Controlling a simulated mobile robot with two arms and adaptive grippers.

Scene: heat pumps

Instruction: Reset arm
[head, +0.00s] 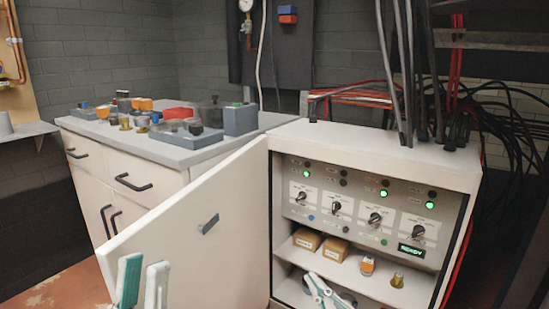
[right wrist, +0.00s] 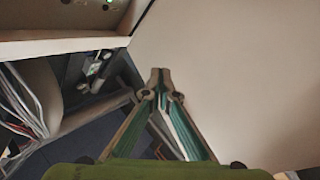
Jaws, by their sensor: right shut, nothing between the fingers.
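My left gripper (head: 144,262) stands at the bottom left of the head view, in front of the open cabinet door (head: 200,220). Its two teal and white fingers point up with a gap between them, and I see nothing in it. My right gripper (head: 312,280) is low in front of the cabinet's lower shelf. In the right wrist view its fingertips (right wrist: 160,75) meet with nothing between them. A pale flat panel fills the right of that view. The rest of both arms is mostly hidden.
The white control cabinet (head: 375,147) has a panel (head: 360,215) with knobs and green lights. Boxes (head: 307,238) and small parts sit on its shelf. A counter (head: 190,152) behind the door holds several parts. Cables (head: 410,70) rise from the cabinet top.

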